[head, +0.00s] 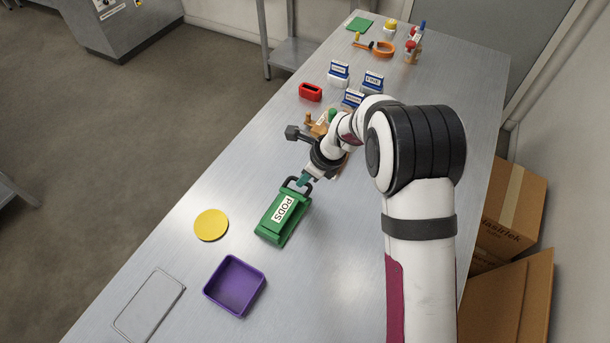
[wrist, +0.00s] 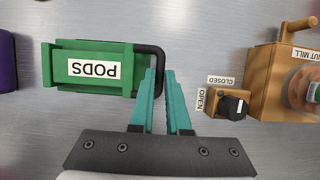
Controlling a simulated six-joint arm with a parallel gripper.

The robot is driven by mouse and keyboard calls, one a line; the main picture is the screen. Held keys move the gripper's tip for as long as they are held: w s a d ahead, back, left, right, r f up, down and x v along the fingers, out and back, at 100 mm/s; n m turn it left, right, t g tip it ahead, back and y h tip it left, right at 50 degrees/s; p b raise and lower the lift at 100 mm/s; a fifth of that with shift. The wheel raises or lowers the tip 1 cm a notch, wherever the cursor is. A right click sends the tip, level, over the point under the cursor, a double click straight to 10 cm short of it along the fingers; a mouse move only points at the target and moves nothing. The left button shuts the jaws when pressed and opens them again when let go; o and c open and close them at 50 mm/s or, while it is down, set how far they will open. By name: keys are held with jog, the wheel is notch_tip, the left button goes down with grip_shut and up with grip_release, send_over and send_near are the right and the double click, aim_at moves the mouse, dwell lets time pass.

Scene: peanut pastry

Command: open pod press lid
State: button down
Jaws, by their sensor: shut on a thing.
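The green pod press (head: 273,234) lies on the metal table in front of my arm. A white PODS label (head: 284,209) is on its lid. A dark handle bar (head: 303,182) juts from its far end. The press also shows at the left of the wrist view (wrist: 65,68), with the black looped handle (wrist: 150,49) at its right end. My gripper (head: 306,181) is at the handle, and its teal fingers (wrist: 161,72) are shut on the handle's side in the wrist view. The lid looks flat on the press; any small gap is not visible.
A purple tray (head: 236,287), a yellow disc (head: 211,225) and a thin outlined plate (head: 149,306) lie near the press. The wooden nut mill (wrist: 275,82) and a black knob (wrist: 232,107) marked OPEN and CLOSED stand right of the fingers in the wrist view.

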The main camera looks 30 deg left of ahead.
jog(key=shift+s+r+t, duration=0.3)
jog(key=shift+r+t, duration=0.2)
jog(key=shift+r, duration=0.3)
jog(key=s+r+n+t+y, duration=0.1)
jog(key=s+r+n+t, duration=0.1)
jog(key=s+r+t, duration=0.2)
jog(key=s+r+n+t+y, duration=0.1)
jog(key=s+r+t, duration=0.3)
jog(key=s+t, duration=0.7)
jog(key=shift+s+r+n, duration=0.4)
jog(key=shift+n, duration=0.3)
jog(key=c, duration=0.9)
grip_release()
